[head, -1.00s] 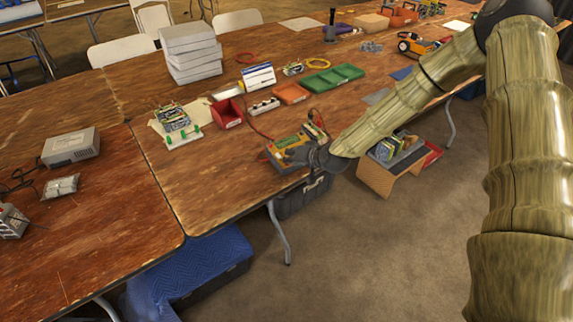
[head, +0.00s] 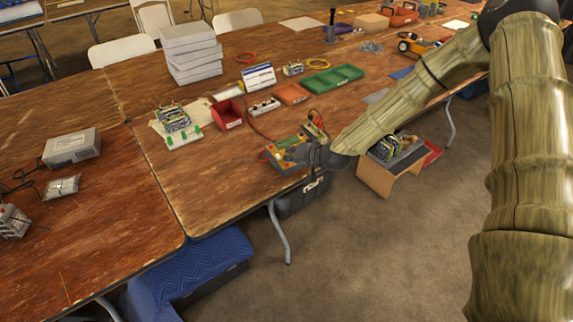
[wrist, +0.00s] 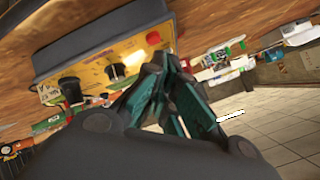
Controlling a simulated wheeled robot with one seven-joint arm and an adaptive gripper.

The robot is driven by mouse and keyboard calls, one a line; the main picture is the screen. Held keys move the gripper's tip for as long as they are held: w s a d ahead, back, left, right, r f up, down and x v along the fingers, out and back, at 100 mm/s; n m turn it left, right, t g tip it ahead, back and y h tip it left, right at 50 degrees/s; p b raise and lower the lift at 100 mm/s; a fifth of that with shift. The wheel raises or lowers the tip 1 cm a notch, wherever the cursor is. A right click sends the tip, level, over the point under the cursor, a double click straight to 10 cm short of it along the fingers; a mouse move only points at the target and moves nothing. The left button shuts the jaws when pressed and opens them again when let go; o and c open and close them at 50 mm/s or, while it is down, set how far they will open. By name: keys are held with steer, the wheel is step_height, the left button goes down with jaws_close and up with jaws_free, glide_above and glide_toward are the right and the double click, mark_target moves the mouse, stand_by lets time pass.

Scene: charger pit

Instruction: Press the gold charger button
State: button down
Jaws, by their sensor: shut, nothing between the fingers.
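The charger (head: 277,157) is a grey box with a yellow-gold face at the table's front edge, partly hidden by my gripper (head: 296,153). In the wrist view its gold panel (wrist: 130,49) carries a red knob (wrist: 70,88), a black knob (wrist: 115,72) and a bright gold round spot (wrist: 153,38), which looks like the gold button.
A red bin (head: 228,115), a white power strip (head: 263,106) and an orange tray (head: 291,94) stand behind the charger. A circuit board (head: 176,120) lies to the left. A cardboard stand (head: 375,178) is to the right, below table height.

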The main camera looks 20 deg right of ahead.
steer(key=shift+r, duration=0.1)
steer(key=r+p, duration=0.2)
steer(key=r, duration=0.1)
steer(key=s+r+p, duration=0.1)
steer(key=r, duration=0.1)
steer(key=shift+d, duration=0.1)
stand_by(0.3)
steer(key=shift+f, duration=0.1)
stand_by(0.5)
steer(key=s+a+f+n+g+h, duration=0.1)
steer(key=s+a+f+g, duration=0.2)
steer(key=s+f, duration=0.7)
steer(key=s+a+f+n+g, duration=0.1)
steer(key=s+a+f+g, duration=0.1)
steer(key=s+f, duration=0.8)
steer(key=s+d+f+g+h, duration=0.1)
steer(key=s+g, duration=0.1)
steer(key=s, duration=1.2)
steer(key=s+d+f+n+g+h, duration=0.1)
steer(key=s+d+f+g+h, duration=0.1)
steer(key=s, duration=1.2)
steer(key=shift+s+d+f+g+h, duration=0.2)
steer(key=shift+d+g+h, duration=0.1)
steer(key=shift+g, duration=0.3)
